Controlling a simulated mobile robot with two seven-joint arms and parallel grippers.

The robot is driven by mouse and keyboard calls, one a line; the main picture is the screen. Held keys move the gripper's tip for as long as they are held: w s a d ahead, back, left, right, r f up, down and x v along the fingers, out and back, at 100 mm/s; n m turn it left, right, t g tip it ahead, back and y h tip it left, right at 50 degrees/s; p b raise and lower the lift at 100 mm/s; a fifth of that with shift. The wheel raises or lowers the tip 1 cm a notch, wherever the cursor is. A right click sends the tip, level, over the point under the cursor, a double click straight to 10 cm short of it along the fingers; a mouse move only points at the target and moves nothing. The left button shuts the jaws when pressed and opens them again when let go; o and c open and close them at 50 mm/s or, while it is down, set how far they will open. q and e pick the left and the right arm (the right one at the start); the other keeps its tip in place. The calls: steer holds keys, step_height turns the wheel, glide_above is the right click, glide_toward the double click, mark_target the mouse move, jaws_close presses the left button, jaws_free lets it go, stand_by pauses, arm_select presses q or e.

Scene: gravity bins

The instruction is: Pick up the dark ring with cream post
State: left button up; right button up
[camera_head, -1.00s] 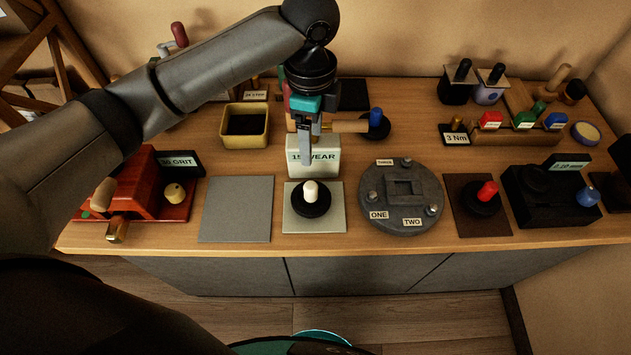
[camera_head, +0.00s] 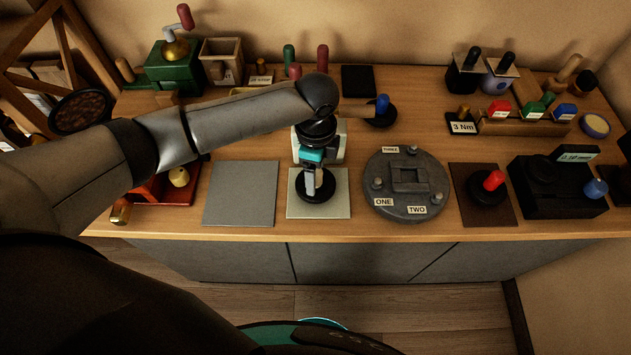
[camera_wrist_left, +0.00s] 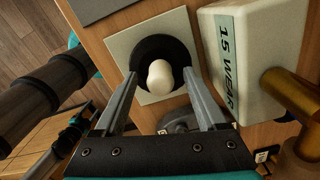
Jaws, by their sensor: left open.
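The dark ring (camera_head: 316,194) lies flat on a pale square plate (camera_head: 337,208) at the front middle of the bench. Its cream post stands up from the middle and is partly hidden by my gripper in the head view. In the left wrist view the cream post (camera_wrist_left: 160,74) and the dark ring (camera_wrist_left: 178,51) show between and beyond the fingers. My left gripper (camera_head: 315,192) is over the ring, pointing down, with its open fingers (camera_wrist_left: 164,98) spread to either side of the post. Nothing is held. My right gripper is not in view.
The white "15 WEAR" block (camera_wrist_left: 247,58) stands close behind the plate. A grey plate (camera_head: 241,194) lies to the left. A round grey fixture (camera_head: 407,208) with pegs is at the right, then a red-knobbed ring (camera_head: 487,189) on a brown plate.

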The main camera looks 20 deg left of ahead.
arm_select(q)
steer(key=shift+f, duration=0.2)
jaws_close()
stand_by(0.5)
steer(key=shift+r, duration=0.1)
stand_by(0.7)
